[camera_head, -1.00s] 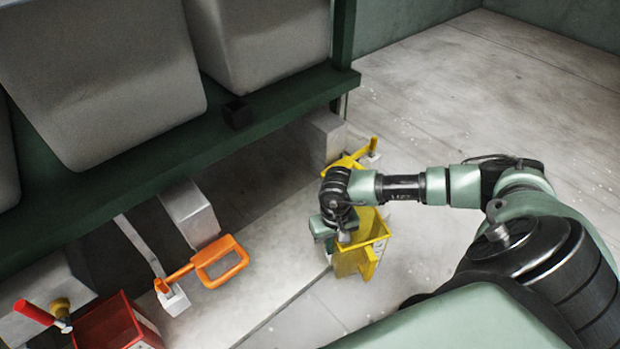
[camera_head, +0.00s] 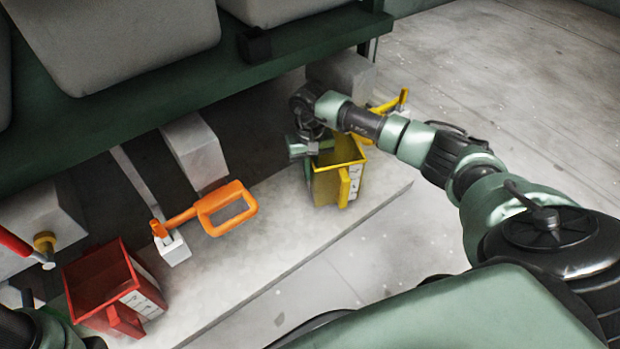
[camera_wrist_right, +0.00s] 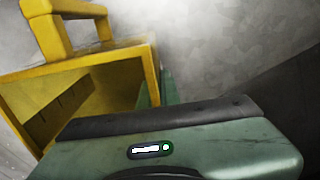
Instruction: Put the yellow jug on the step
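The yellow jug (camera_head: 350,182) is an open, box-shaped container, upright over the pale step (camera_head: 265,245) near its right end. Whether its base touches the step is hard to tell. My right gripper (camera_head: 310,152) is at the jug's upper left side, shut on its wall near the rim. In the right wrist view the jug (camera_wrist_right: 120,62) fills the upper left, with its rim and handle close to the gripper body. The fingertips are mostly hidden. Part of my left arm shows at the lower left corner of the head view; its gripper is out of view.
A red jug (camera_head: 100,283) stands at the left on the step. An orange handle (camera_head: 228,208) sticks out between the jugs. A yellow lever (camera_head: 392,104) is behind my right arm. The dark green press frame (camera_head: 180,100) overhangs the back. Open floor lies front and right.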

